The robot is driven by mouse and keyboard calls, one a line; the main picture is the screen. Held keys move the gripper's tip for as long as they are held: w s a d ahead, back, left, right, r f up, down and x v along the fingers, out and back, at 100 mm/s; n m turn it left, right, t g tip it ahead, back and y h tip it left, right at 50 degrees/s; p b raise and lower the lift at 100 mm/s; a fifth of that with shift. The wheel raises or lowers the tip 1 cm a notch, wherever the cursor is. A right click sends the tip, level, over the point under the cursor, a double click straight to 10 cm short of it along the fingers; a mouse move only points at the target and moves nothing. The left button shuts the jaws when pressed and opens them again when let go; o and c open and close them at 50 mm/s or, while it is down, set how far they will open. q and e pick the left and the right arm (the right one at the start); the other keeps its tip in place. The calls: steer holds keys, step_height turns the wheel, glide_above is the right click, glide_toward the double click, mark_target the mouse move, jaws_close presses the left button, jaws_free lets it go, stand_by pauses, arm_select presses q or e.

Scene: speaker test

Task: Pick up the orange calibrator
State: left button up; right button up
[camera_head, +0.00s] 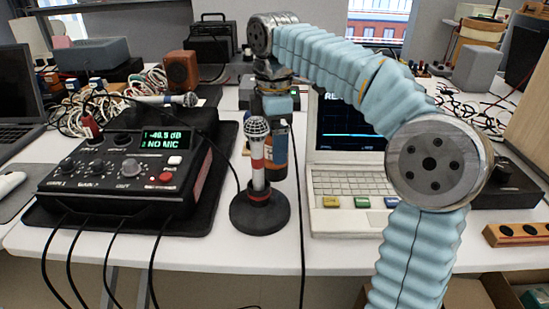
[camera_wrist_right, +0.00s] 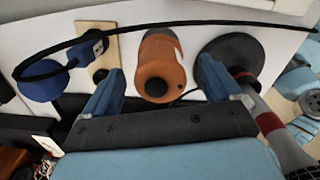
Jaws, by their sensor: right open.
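The orange calibrator (camera_wrist_right: 163,55) is a stubby cylinder with a dark round opening at its near end. It stands on the white table beside the microphone's round black base (camera_wrist_right: 238,50). In the head view the calibrator (camera_head: 277,155) is partly hidden behind the microphone (camera_head: 257,160). My right gripper (camera_wrist_right: 160,84) is open, its blue fingers on either side of the calibrator in the wrist view. I cannot tell whether they touch it. In the head view my right gripper (camera_head: 276,104) points down behind the microphone. My left gripper is not in view.
A black meter box (camera_head: 125,165) reading "NO MIC" sits at left. A white laptop (camera_head: 345,190) stands close at right. A black cable (camera_wrist_right: 190,24) crosses the wrist view. A blue ball-shaped thing (camera_wrist_right: 42,82) lies at its left. The table's front edge is mostly clear.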

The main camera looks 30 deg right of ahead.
step_height(320, 180, down, 4)
steer(key=shift+a+b, duration=0.1)
steer(key=shift+b, duration=0.25)
steer(key=shift+r, duration=0.1)
steer(key=c, duration=1.3)
